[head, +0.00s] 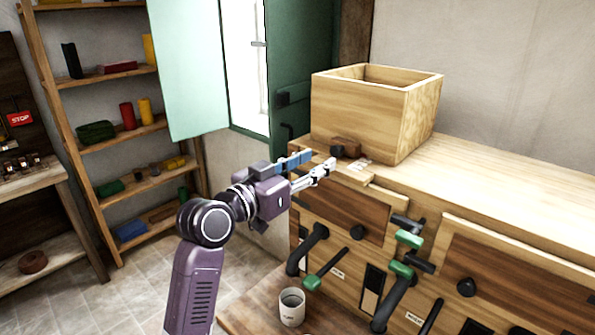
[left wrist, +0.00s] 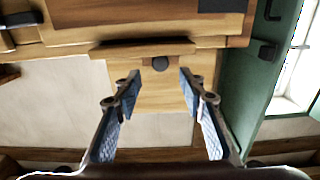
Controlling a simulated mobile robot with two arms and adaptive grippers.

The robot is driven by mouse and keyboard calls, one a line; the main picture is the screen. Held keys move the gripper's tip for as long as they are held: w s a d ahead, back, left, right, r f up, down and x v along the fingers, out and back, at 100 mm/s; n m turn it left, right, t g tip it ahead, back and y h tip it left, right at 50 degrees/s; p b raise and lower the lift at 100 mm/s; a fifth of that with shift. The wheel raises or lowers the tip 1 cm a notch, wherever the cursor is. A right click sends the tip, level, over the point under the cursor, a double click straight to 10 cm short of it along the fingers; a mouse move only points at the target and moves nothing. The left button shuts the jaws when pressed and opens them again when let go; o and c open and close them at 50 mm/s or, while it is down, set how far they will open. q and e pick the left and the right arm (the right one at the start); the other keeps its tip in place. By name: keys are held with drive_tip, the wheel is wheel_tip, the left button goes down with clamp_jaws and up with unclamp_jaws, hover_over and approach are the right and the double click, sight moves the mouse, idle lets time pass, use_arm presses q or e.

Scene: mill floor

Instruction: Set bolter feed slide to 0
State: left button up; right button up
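A wooden hopper box (head: 365,110) stands on the cabinet top. At its lower front a pale wooden slide (head: 355,174) with a small label sticks out, and a dark knob (head: 337,151) shows beside it. I cannot read the label or tell for sure which part is the bolter feed slide. My left gripper (head: 318,162) is open, just in front of the knob. In the left wrist view, a round dark knob (left wrist: 160,63) sits on pale wood, beyond and between the open fingertips (left wrist: 159,83). Nothing is between the fingers. My right gripper is not in view.
The cabinet front below carries levers with green grips (head: 401,269), dark knobs and small labels. A white mug (head: 291,307) stands on the lower ledge. A green shutter (head: 300,75) is close behind my left gripper. Shelves (head: 125,130) stand at the left.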

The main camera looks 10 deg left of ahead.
use_arm(q)
drive_tip(key=shift+v, duration=2.8)
drive_tip(key=shift+f, duration=0.1)
